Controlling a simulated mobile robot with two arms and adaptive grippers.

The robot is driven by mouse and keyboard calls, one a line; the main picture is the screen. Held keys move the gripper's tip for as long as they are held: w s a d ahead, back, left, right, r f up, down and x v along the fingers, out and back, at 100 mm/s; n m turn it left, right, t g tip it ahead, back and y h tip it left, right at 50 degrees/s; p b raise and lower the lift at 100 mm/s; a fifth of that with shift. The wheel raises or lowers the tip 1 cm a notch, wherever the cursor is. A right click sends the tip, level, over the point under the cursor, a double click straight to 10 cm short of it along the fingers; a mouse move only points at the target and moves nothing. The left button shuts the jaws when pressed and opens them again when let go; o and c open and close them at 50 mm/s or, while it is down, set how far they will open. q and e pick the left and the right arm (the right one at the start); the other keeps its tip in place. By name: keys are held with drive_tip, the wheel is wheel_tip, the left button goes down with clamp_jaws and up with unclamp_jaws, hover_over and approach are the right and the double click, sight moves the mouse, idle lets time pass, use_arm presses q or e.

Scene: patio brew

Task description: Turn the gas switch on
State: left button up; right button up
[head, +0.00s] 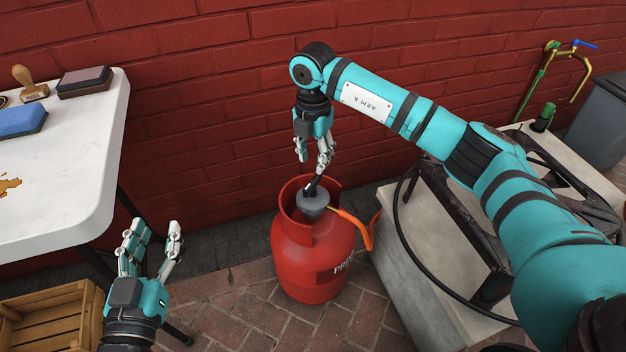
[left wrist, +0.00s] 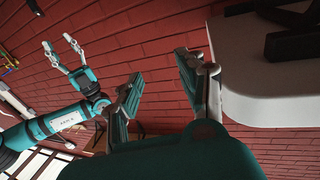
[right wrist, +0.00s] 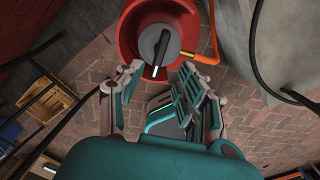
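A red gas bottle (head: 312,262) stands on the brick paving against the wall. On its top is a grey regulator (head: 313,204) with a dark switch lever marked by a white line; an orange hose leaves its side. The grey round regulator with its switch (right wrist: 155,45) also shows in the right wrist view, beyond my fingertips. My right gripper (head: 313,165) points down just above the switch, its fingers apart and empty; whether a fingertip touches the lever I cannot tell. My left gripper (head: 155,245) is open and empty, low at the left beside the table.
A white table (head: 85,190) stands at the left with a blue sponge (head: 22,122), a stamp (head: 29,85) and a sharpening block (head: 84,82). A wooden crate (head: 50,318) is below. A concrete block (head: 405,270) with a black burner stand and hose is right of the bottle.

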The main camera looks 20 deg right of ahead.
sight(313, 180)
wheel_tip(313, 180, down, 6)
drive_tip(key=shift+f+b, duration=0.2)
drive_tip(key=shift+b, duration=0.5)
use_arm(q)
wheel_tip(313, 180, up, 8)
drive_tip(key=s+t+h, duration=0.1)
drive_tip(key=t+h, duration=0.1)
drive_tip(key=t, duration=0.3)
drive_tip(key=shift+s+d+f, duration=0.15)
drive_tip(key=shift+s+d, duration=0.2)
use_arm(e)
drive_tip(key=shift+f, duration=0.3)
clamp_jaws()
